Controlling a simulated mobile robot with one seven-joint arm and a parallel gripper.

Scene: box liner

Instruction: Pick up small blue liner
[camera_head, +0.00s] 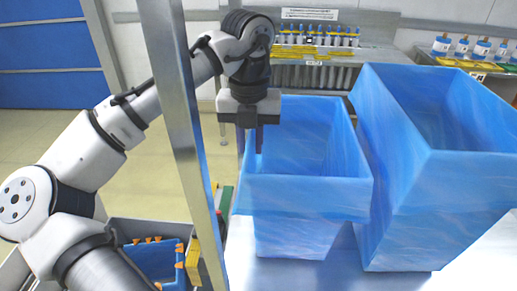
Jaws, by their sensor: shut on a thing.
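The small blue liner (307,216) is an open-topped translucent blue box on the metal table, left of a taller blue liner (440,190). My gripper (258,140) points down at the left rim of the small liner and is shut on it. The fingertips are partly lost against the blue wall. The small liner looks upright, and I cannot tell whether its base is lifted off the table. The large liner stands close beside it on the right.
A metal post (180,120) stands in front of my arm. A bin with blue and orange items (153,260) is at the lower left. A rack of bottles (318,38) stands behind the liners. More bottles on a shelf (470,48) are at the upper right.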

